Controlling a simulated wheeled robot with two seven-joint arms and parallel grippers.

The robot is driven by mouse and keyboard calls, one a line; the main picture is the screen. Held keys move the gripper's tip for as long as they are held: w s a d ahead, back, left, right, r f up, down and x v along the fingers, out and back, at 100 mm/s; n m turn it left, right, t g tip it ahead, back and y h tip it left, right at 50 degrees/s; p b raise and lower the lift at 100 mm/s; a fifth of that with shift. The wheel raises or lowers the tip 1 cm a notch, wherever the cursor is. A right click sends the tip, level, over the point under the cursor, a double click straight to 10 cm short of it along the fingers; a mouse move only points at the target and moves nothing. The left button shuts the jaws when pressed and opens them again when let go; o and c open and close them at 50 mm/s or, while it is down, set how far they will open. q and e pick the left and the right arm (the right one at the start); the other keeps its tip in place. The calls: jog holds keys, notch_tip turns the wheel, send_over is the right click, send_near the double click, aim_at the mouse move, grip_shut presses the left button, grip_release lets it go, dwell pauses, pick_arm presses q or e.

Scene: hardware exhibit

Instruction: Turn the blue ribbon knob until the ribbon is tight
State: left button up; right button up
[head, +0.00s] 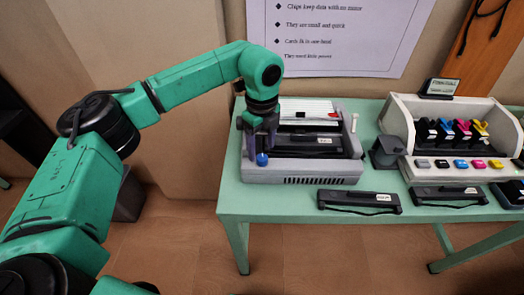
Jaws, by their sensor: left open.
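The blue ribbon knob (262,159) is a small round blue knob at the left front of a grey printer (310,181) on the green table. My left gripper (261,152) points down over the left side of the printer, with its fingers open around or just above the knob. I cannot tell whether the fingers touch it. The ribbon itself is too small or hidden to make out. My right gripper is not in view.
Black cartridges (358,202) lie along the table's front edge (290,204). To the right stand a small grey container (388,153) and a pale display unit (455,108) with several coloured pieces. A poster (335,35) hangs behind. The floor in front is clear.

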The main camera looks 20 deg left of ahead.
aim_at(262, 157)
pick_arm(q)
jog(key=shift+s+d+f, duration=0.1)
jog(key=shift+f, duration=1.65)
grip_shut()
jog(key=shift+m, duration=0.3)
